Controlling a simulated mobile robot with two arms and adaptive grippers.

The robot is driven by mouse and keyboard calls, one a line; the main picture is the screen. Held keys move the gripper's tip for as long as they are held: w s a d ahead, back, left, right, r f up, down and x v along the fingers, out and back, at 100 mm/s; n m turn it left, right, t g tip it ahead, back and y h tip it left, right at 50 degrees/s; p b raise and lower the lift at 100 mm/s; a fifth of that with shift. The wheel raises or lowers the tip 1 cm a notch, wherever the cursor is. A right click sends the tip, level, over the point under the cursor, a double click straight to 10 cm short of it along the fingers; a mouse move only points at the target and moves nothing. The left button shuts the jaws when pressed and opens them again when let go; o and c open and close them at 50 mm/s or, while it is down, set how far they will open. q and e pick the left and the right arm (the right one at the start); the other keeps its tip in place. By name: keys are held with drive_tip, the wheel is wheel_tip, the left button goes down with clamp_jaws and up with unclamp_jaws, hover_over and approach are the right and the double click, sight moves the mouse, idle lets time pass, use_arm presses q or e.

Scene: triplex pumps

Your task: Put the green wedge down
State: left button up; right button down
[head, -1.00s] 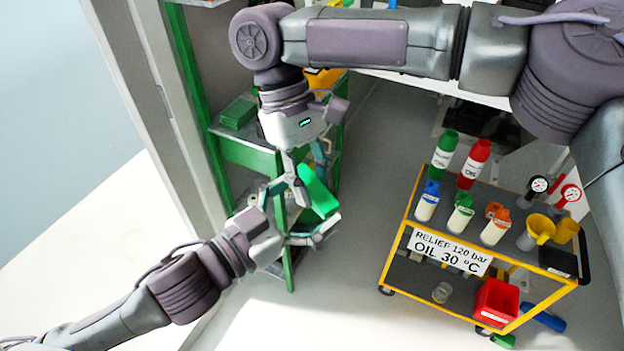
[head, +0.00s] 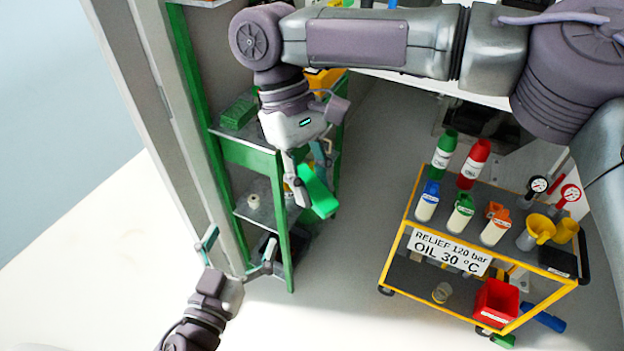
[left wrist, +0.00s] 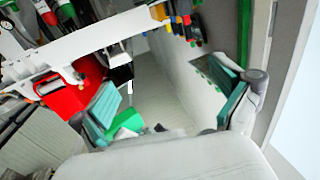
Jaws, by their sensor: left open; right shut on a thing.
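The green wedge (head: 319,194) is a long bright green piece held in my right gripper (head: 306,172), which is shut on it. It hangs tilted below that gripper in the head view, in front of the green shelf rack (head: 284,235). I cannot tell whether it touches the rack. My left gripper (head: 238,252) is open and empty, below and left of the wedge, its fingers spread wide and clear of it. In the left wrist view, both open fingers show (left wrist: 170,110). A green patch is partly hidden behind one finger there; I cannot tell what it is.
A green box (head: 238,112) sits on the rack's upper shelf, and a small pale round part (head: 253,201) on a lower one. A yellow trolley (head: 400,250) with bottles, gauges, funnels and a red bin (head: 497,303) stands right. Floor between rack and trolley is free.

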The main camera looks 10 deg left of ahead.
use_arm(q)
drive_tip(key=shift+s+a+f+n+y, duration=0.25)
drive_tip(key=shift+a+f+n+y, duration=0.35)
drive_tip(key=shift+a+f+y, duration=0.3)
drive_tip(key=shift+w+d+r, duration=0.1)
drive_tip(key=shift+r, duration=0.1)
drive_tip(key=shift+s+a+f+m+h, duration=0.1)
drive_tip(key=shift+a+f+m+h, duration=0.1)
drive_tip(key=shift+a+m+h, duration=0.35)
drive_tip(key=shift+s+a+f+m+h, duration=0.2)
drive_tip(key=shift+m+h, duration=0.1)
drive_tip(key=shift+h, duration=0.5)
drive_tip(key=shift+s+a+f+m+h, duration=0.1)
drive_tip(key=shift+a+f+m+h, duration=0.1)
drive_tip(key=shift+a+m+h, duration=0.35)
